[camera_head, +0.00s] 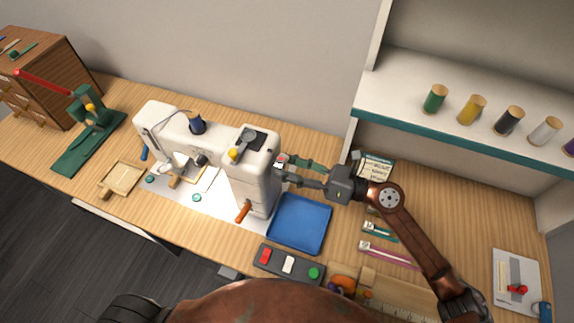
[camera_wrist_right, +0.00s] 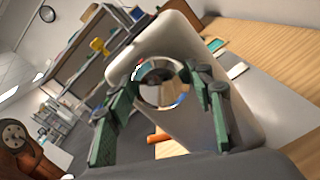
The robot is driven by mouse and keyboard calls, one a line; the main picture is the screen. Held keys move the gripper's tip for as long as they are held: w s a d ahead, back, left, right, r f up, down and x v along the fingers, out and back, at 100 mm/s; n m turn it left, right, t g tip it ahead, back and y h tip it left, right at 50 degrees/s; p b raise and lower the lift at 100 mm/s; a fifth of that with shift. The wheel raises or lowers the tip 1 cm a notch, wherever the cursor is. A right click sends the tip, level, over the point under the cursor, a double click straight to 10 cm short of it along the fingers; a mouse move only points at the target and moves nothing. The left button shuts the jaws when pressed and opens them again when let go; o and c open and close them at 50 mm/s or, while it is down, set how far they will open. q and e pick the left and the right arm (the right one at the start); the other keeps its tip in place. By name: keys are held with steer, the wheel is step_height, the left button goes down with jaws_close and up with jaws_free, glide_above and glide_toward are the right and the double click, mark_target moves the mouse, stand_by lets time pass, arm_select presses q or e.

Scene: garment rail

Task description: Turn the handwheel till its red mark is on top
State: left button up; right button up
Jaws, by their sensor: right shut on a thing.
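The white sewing machine (camera_head: 250,185) stands on the table, left of the blue tray. Its handwheel (camera_wrist_right: 160,83) is a shiny metal disc on the machine's end face. My right gripper (camera_head: 284,170) reaches in from the right, with its green fingers on either side of the wheel. In the right wrist view the gripper (camera_wrist_right: 163,85) is shut on the wheel's rim, one finger at each side. A small reddish spot shows near the fingertips in the head view; I cannot tell surely whether it is the red mark. My left gripper is not in view.
A blue tray (camera_head: 299,223) lies just below my right gripper, and a switch box (camera_head: 288,264) stands in front. A shelf (camera_head: 460,125) with thread spools is at the upper right. An orange-handled lever (camera_head: 243,211) sticks out of the machine's front.

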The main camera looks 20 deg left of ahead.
steer(key=shift+f, duration=0.1)
steer(key=o, duration=1.2)
steer(key=shift+c, duration=0.2)
steer(key=d, duration=1.2)
steer(key=shift+s, duration=0.2)
